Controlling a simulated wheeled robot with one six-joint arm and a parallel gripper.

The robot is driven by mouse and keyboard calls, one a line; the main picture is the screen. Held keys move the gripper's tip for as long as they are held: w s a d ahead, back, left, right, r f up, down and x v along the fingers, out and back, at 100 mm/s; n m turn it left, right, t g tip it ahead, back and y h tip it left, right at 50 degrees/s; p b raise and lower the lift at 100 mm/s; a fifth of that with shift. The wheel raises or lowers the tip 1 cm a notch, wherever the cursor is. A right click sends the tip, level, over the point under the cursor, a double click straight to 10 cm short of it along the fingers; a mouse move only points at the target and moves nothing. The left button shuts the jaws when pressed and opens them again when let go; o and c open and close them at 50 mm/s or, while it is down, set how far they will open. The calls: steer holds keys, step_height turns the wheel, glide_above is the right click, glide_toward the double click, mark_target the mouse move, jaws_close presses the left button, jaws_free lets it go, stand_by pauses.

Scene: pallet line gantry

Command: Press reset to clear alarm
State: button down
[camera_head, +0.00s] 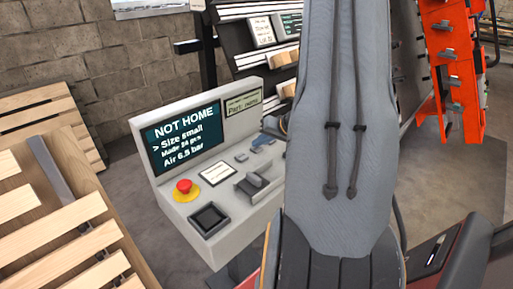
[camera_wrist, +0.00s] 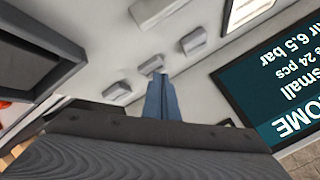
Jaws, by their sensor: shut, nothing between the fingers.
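The control console (camera_head: 150,185) stands left of my arm in the head view. The screen also shows upside down in the wrist view (camera_wrist: 285,75). Several small grey buttons lie on the panel, including one (camera_wrist: 150,65) just beyond my gripper's tips and others beside it (camera_wrist: 118,92) and (camera_wrist: 193,42). I cannot read which is reset. My gripper (camera_wrist: 160,80) is shut and empty, its blue fingers close to the panel. I cannot tell whether they touch a button.
A red emergency stop (camera_head: 184,187) on a yellow base and a black square recess (camera_head: 209,220) sit at the console's front. Wooden pallets (camera_head: 60,235) stand at the left. An orange frame (camera_head: 455,70) stands at the back right. My arm covers the console's right side.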

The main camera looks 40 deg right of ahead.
mark_target(259, 149)
steer(key=shift+r, duration=0.15)
steer(key=shift+r+p, duration=0.75)
steer(key=shift+p, duration=0.55)
step_height(259, 149, up, 5)
steer(key=p, duration=0.6)
